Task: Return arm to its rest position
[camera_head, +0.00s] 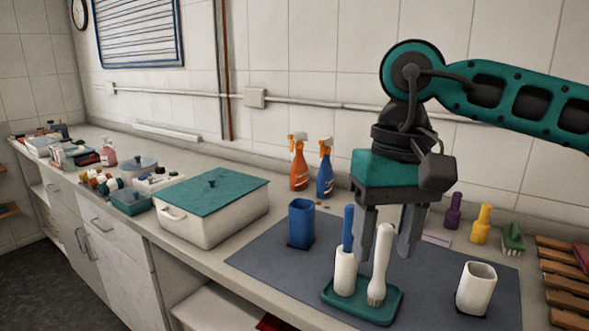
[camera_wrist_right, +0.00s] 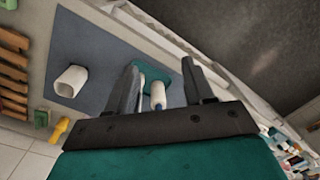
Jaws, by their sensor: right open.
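My right gripper (camera_head: 387,240) is open above the grey mat, with its fingers pointing down. In the head view its fingers are close behind the upper part of a white brush (camera_head: 378,262), which stands bristles down on a small green tray (camera_head: 388,312). A blue-handled item (camera_head: 348,228) stands in a white holder (camera_head: 345,272) on the same tray. In the right wrist view the tray (camera_wrist_right: 172,80) and the white holder (camera_wrist_right: 158,95) show beyond the open fingers (camera_wrist_right: 160,85). Nothing is clearly held. My left gripper is not in view.
A blue cup (camera_head: 301,222) and a white cup (camera_head: 477,288) stand on the grey mat (camera_head: 275,262). Spray bottles (camera_head: 298,165), a lidded white box (camera_head: 212,212), small bottles (camera_head: 481,225) and a wooden rack (camera_head: 568,280) surround it. The tiled wall is close behind.

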